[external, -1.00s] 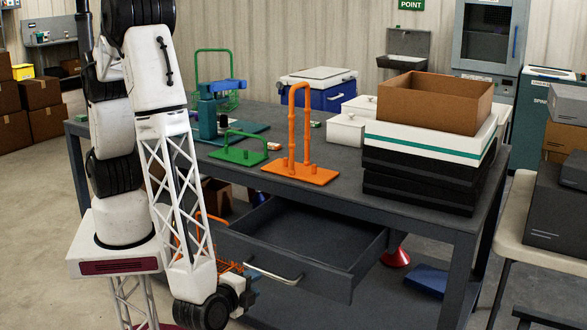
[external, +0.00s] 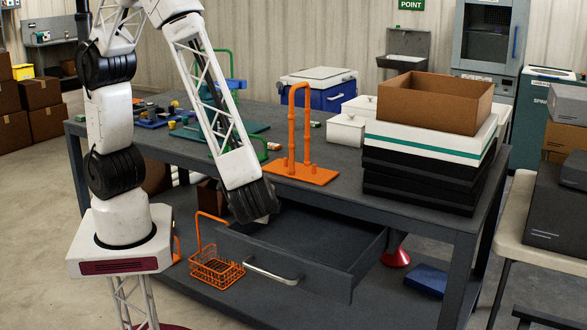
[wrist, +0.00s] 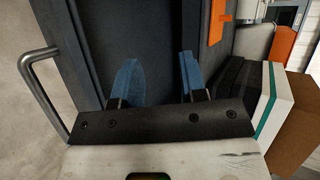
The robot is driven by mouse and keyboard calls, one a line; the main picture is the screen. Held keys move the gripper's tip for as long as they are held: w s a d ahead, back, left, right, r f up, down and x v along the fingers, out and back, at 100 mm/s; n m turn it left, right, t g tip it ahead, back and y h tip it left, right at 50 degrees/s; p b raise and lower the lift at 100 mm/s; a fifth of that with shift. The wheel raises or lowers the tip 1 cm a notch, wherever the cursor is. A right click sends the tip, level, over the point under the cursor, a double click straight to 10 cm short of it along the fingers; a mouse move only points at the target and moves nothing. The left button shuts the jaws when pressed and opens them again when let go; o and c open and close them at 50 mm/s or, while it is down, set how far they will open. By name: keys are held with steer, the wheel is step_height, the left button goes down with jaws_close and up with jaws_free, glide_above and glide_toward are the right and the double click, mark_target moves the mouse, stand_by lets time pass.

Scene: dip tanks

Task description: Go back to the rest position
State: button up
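My gripper shows in the wrist view (wrist: 158,80), with two blue fingers spread apart and nothing between them. It is open over the dark open drawer (wrist: 85,50). In the external view my arm bends down in front of the workbench, and its dark wrist end hangs above the left part of the open drawer (external: 318,243). The fingers are hidden in that view. An orange wire basket (external: 215,270) with a tall handle stands on the lower shelf, left of the drawer, apart from my gripper.
The workbench (external: 345,160) carries an orange stand (external: 300,172), a cardboard box (external: 432,100) on stacked trays, white containers (external: 346,130) and a blue cooler (external: 325,97). The drawer's metal handle (external: 272,274) juts out in front. The space left of my base is open floor.

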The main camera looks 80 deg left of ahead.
steer(key=s+a+r+n+h, duration=0.1)
steer(key=s+a+r+h, duration=0.2)
steer(key=a+r, duration=0.4)
steer(key=s+a+r+n+h, duration=0.2)
steer(key=s+a+r+h, duration=0.2)
steer(key=a, duration=0.8)
steer(key=s+a+r+n+h, duration=0.2)
steer(key=s+a+r+h, duration=0.2)
steer(key=a+r, duration=0.5)
step_height(320, 180, up, 3)
steer(key=shift+s+a+r+g, duration=0.15)
steer(key=shift+s+a+g, duration=0.25)
steer(key=shift+s, duration=0.85)
